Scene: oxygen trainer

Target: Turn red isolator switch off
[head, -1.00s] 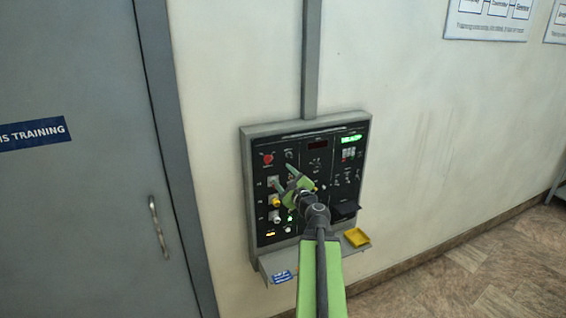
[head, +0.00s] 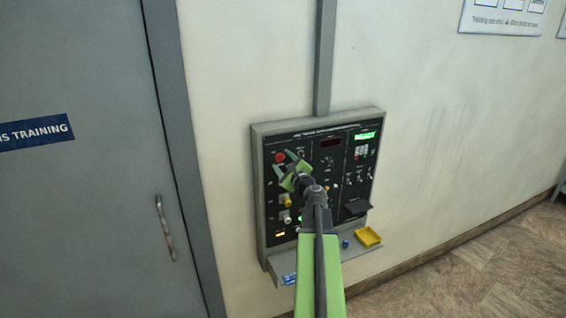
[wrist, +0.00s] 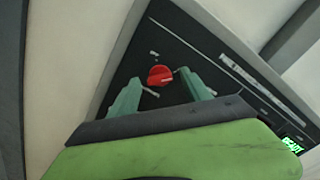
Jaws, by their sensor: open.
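The red isolator switch (head: 280,157) is a round red knob at the upper left of the black control panel (head: 326,208). In the wrist view the red knob (wrist: 160,75) shows a lighter bar across its face, and it lies just beyond and between my two green fingertips. My gripper (head: 283,163) is open, with its fingers pointing at the panel around the switch's place in the head view. It also shows at the bottom of the wrist view (wrist: 158,88). I cannot tell whether either finger touches the knob.
Below the switch are several white and yellow knobs (head: 286,201). A green-lit display (head: 366,137) sits at the upper right. A shelf (head: 335,256) under the panel holds a yellow tray (head: 368,237) and a small blue item (head: 345,243). A grey door (head: 75,210) stands left.

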